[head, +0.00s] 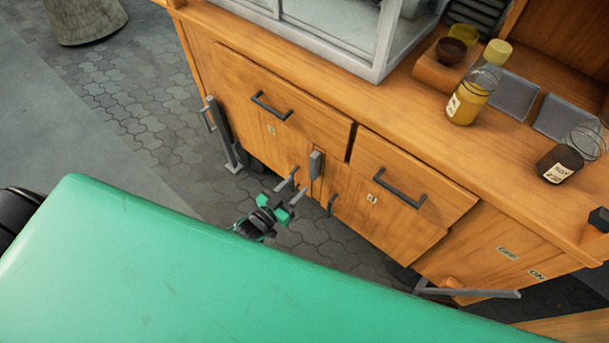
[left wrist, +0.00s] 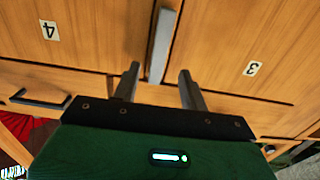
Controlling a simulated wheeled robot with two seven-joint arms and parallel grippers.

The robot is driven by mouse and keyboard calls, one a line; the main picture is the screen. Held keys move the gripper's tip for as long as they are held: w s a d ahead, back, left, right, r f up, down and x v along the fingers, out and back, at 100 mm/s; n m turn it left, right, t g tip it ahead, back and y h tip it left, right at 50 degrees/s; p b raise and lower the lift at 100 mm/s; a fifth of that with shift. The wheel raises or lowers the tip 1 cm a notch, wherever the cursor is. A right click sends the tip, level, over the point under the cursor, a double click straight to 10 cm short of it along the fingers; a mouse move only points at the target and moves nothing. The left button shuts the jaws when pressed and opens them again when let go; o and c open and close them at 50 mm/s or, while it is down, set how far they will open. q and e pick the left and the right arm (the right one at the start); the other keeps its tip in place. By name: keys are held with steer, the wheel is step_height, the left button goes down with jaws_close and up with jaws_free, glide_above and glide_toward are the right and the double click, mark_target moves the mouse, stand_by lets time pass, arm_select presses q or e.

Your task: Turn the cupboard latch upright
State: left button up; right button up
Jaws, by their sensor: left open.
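The cupboard latch (head: 316,164) is a grey bar on the wooden cupboard front, where the two cupboard doors meet below the drawers. In the head view it stands close to upright. In the left wrist view the latch (left wrist: 160,45) runs nearly up and down the picture, slightly slanted, with its near end level with the fingertips. My left gripper (head: 297,181) is open and empty, just left of and below the latch in the head view. In the left wrist view its two fingers (left wrist: 158,78) lie either side of the latch's near end; I cannot tell whether they touch it. My right gripper is not seen.
Drawer handles (head: 271,105) and (head: 396,188) stick out above the doors, and a dark door handle (head: 332,205) is right of my gripper. A mustard-coloured bottle (head: 472,88) and dark jar (head: 561,164) stand on the counter. Paved floor (head: 130,95) is clear at the left.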

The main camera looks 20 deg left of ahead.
arm_select(q)
steer(key=v, duration=0.6)
steer(key=shift+w, duration=0.1)
stand_by(0.3)
steer(key=shift+d, duration=0.1)
